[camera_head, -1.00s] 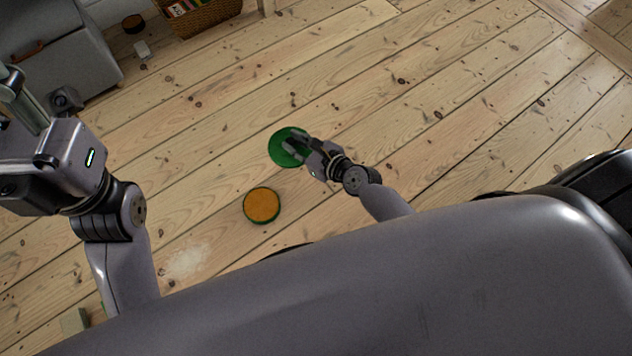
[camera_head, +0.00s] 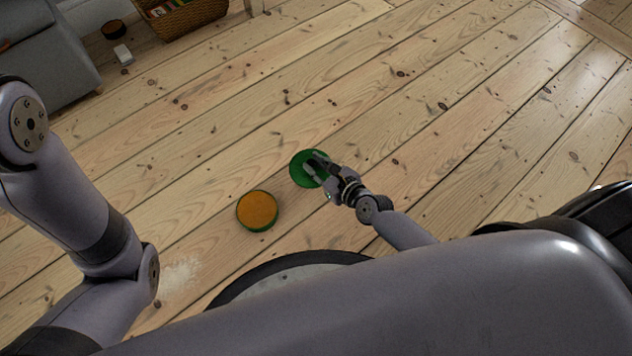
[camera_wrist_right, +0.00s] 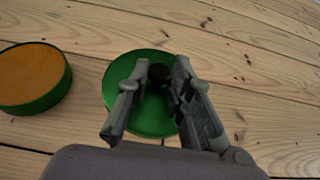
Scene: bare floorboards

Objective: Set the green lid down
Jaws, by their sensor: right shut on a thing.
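The green lid (camera_head: 300,174) is a round green disc in the head view, just right of the orange-topped green container. My right gripper (camera_head: 317,166) is over the lid. In the right wrist view the lid (camera_wrist_right: 118,92) lies below the fingers of my right gripper (camera_wrist_right: 158,85), which are shut on its dark knob (camera_wrist_right: 158,72). I cannot tell whether the lid touches the floor. My left arm shows at the left of the head view, but its gripper is out of view.
The round green container with an orange top (camera_head: 257,210) stands on the floorboards, apart from the lid; it also shows in the right wrist view (camera_wrist_right: 30,76). A wicker basket (camera_head: 185,18), a small white object (camera_head: 123,54) and a grey sofa (camera_head: 45,50) are at the back left. Open floor lies beyond the lid.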

